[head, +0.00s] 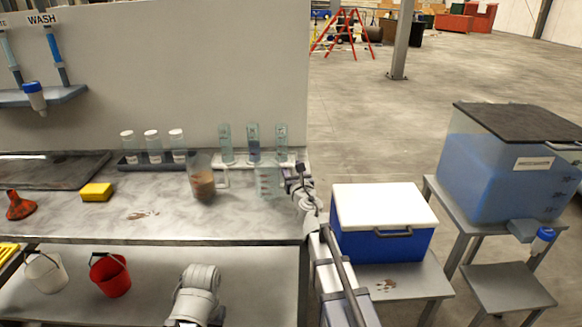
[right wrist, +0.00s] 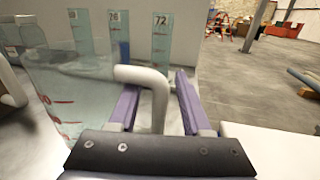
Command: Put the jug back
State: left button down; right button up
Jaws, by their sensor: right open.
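A clear jug (head: 268,184) with red markings stands at the right end of the grey bench, in front of the tube rack. It looks empty. In the right wrist view the jug (right wrist: 62,95) fills the left side, and its pale handle (right wrist: 158,95) lies between my fingers. My right gripper (head: 298,178) is open around that handle; the fingers (right wrist: 155,98) do not appear closed on it. A second jug (head: 202,182) with brown contents stands further left on the bench. My left gripper is not in view.
Behind the jugs stand a white rack (head: 240,161) of tall tubes and a dark rack (head: 150,162) of white-capped bottles. A yellow sponge (head: 96,192) lies left. A blue cooler (head: 385,222) and blue tank (head: 500,170) stand right. The bench front is mostly clear.

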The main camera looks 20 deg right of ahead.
jog(key=s, duration=0.7)
jog(key=s+a, duration=0.1)
jog(key=s, duration=0.3)
jog(key=shift+s, duration=0.25)
